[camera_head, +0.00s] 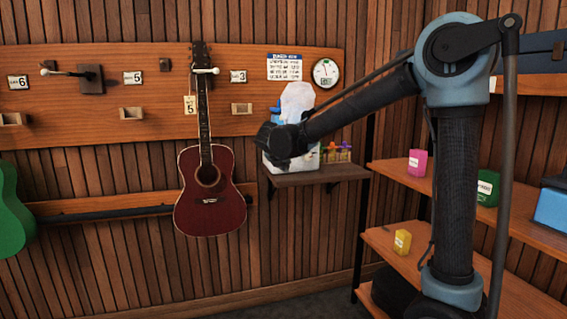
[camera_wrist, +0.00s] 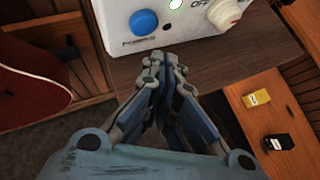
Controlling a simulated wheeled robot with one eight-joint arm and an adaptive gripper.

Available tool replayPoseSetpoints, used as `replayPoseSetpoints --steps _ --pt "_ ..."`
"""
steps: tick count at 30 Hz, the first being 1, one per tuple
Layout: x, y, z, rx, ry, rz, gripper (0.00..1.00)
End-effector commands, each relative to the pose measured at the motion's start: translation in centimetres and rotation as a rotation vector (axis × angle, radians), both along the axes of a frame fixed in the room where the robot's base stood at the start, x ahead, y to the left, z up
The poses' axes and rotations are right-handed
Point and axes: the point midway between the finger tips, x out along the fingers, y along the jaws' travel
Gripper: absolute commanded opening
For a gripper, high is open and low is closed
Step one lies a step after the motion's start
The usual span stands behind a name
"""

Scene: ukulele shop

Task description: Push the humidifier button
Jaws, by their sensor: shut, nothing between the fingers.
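The humidifier is a white box on a small wall shelf. In the head view the humidifier (camera_head: 308,160) is partly hidden behind my arm. My gripper (camera_wrist: 160,68) is shut and empty. Its fingertips are just below the front panel, under and slightly right of the blue button, apart from the button. In the head view my arm's end hides the gripper.
The small wooden shelf (camera_head: 312,177) bears the humidifier and several small coloured bottles (camera_head: 337,153). A dark red guitar (camera_head: 208,200) hangs at left, close to the shelf. Shelves (camera_head: 410,185) with small boxes stand at right. The floor below is open.

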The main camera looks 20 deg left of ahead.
Motion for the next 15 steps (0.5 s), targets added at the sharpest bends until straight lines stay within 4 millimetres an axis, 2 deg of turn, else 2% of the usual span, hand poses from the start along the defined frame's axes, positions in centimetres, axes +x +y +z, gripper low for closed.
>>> replayPoseSetpoints --steps 15 --pt "-3.5 -2.2 0.0 0.001 0.0 0.001 0.0"
